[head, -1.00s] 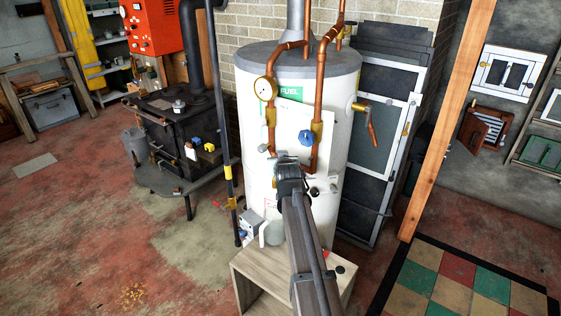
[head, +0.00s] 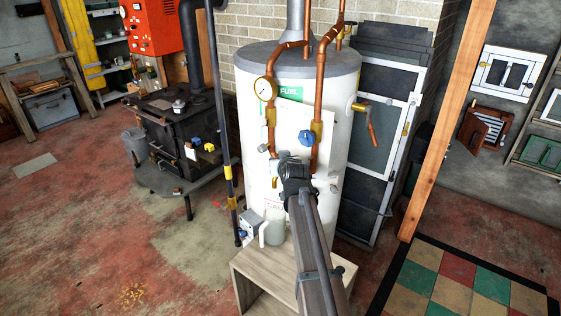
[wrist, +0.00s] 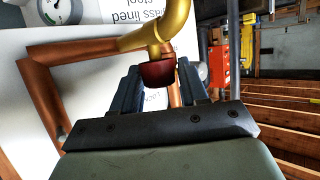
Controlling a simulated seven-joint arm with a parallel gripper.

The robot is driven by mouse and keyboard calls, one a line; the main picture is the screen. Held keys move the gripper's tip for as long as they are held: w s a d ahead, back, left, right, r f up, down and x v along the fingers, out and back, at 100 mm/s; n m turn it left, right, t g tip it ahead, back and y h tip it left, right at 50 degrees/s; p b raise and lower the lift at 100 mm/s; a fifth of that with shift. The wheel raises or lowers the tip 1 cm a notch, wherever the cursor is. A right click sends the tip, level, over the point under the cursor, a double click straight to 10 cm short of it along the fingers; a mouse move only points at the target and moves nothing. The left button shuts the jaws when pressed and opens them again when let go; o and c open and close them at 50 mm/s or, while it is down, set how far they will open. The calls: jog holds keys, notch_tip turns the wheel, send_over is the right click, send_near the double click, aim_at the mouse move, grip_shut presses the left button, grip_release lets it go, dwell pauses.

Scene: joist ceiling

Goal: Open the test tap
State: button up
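In the wrist view a curved brass tap (wrist: 160,30) with a dark red end piece (wrist: 158,73) sits in front of my gripper (wrist: 159,82). The two blue-grey fingers are apart, with the red piece between their tips; I cannot tell whether they touch it. In the head view my gripper (head: 294,165) is in front of the white cylinder (head: 338,100), below a blue-handled brass valve (head: 306,137). A brass fitting (head: 272,168) shows just left of it. The red piece is hidden there by my arm.
Copper pipes (head: 319,90) and a pressure gauge (head: 265,88) are fixed on the cylinder's front. A clear jug (head: 275,232) stands on the wooden stand (head: 262,275) below. A black stove (head: 180,125) is left.

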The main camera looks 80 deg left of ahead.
jog(key=shift+o, duration=1.4)
jog(key=shift+d, duration=0.1)
jog(key=v, duration=1.3)
jog(key=shift+d, duration=0.3)
